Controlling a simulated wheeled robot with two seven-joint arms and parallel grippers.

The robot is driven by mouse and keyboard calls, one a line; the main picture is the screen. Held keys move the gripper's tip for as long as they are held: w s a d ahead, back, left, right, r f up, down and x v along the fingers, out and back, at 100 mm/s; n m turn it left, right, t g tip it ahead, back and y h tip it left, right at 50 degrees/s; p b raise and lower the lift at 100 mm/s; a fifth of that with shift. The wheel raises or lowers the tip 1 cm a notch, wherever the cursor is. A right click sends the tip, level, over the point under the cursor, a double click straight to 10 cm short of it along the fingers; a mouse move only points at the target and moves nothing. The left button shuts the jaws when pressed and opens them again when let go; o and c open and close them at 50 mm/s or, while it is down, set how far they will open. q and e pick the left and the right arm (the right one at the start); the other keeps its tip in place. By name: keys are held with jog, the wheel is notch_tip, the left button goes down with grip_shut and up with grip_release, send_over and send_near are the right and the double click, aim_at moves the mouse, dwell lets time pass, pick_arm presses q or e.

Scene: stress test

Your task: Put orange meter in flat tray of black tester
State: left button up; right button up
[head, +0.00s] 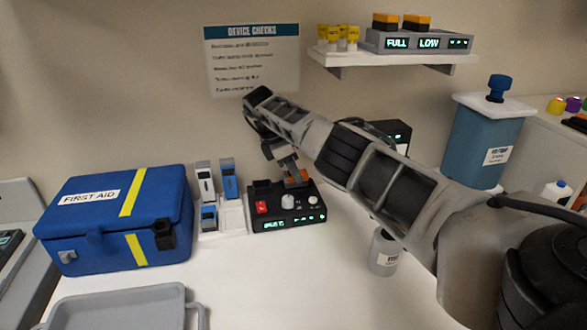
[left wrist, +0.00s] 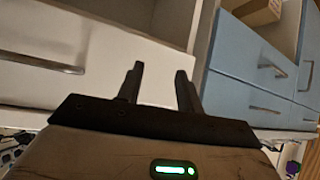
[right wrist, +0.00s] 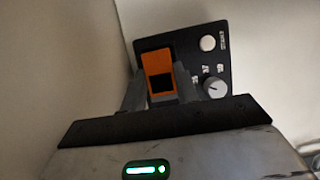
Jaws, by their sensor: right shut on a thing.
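The black tester (head: 265,223) stands on the white counter, with a red switch, pale knobs and a green display on its front. Its panel also shows in the right wrist view (right wrist: 222,62). The orange meter (right wrist: 156,60), with a dark screen, is between the fingers of my right gripper (right wrist: 160,78), which is shut on it. In the head view the orange meter (head: 298,178) is at the back of the tester's top; I cannot tell whether it touches the flat tray, which is largely hidden. My left gripper (left wrist: 157,85) is open and empty, facing drawers.
A blue first aid box (head: 125,215) and a white stand (head: 233,216) with blue and white meters are left of the tester. A small grey bottle (head: 383,254) stands to its right, below my arm. A grey tray (head: 120,305) lies at the front left.

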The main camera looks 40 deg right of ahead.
jog(key=shift+f, duration=0.35)
dwell(0.3)
jog(key=o, duration=1.1)
jog(key=shift+c, duration=0.2)
jog(key=v, duration=1.2)
jog(key=shift+b, duration=0.4)
